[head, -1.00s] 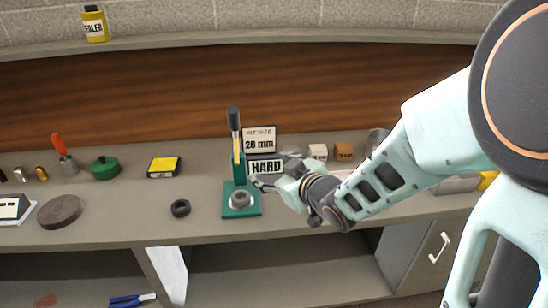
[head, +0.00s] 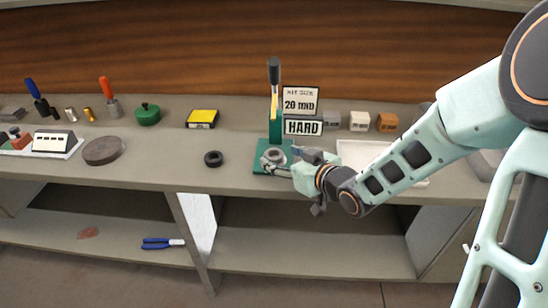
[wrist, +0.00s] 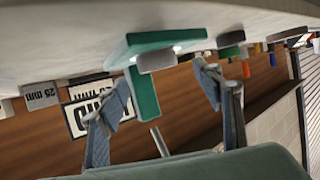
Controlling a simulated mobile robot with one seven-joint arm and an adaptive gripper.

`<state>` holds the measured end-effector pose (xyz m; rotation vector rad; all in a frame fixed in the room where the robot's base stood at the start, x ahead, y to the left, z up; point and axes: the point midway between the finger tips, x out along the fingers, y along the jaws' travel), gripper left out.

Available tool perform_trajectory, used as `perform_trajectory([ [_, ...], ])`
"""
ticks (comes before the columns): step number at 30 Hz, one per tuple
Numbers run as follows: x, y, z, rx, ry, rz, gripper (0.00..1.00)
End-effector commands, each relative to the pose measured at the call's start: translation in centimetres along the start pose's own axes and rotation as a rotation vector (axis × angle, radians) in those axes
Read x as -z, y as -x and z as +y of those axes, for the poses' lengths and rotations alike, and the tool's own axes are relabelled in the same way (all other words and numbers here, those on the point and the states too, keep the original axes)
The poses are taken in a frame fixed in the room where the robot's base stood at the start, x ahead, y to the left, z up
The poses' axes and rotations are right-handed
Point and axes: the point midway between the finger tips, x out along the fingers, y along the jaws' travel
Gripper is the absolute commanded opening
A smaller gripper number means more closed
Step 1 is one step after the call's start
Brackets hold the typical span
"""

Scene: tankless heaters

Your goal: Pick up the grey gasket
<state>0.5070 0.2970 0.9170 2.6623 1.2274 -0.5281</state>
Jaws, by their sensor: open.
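The grey gasket (head: 274,155) is a thick ring lying flat on the green base of the upright hand press (head: 274,72). In the wrist view, which is upside down, the grey gasket (wrist: 157,61) shows edge-on against the green base (wrist: 133,44). My gripper (head: 277,168) is at the front right of the press base, very close to the gasket. In the wrist view my gripper (wrist: 162,82) has its two fingers spread, with the gasket ahead between them. I cannot tell whether a finger touches it.
A black ring (head: 213,158) lies on the bench left of the press. The HARD sign (head: 303,126) and a size sign (head: 300,99) stand behind my gripper. Small blocks (head: 359,121) and a white tray (head: 358,150) are to the right. A dark round disc (head: 103,150) lies far left.

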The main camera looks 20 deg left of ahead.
Motion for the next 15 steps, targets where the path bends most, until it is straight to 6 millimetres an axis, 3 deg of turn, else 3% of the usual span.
perform_trajectory([
  [6,-0.1,-3.0,0.1,0.001,0.0,0.0,0.6],
  [15,-0.1,-3.4,0.1,0.0,0.0,-0.001,0.6],
])
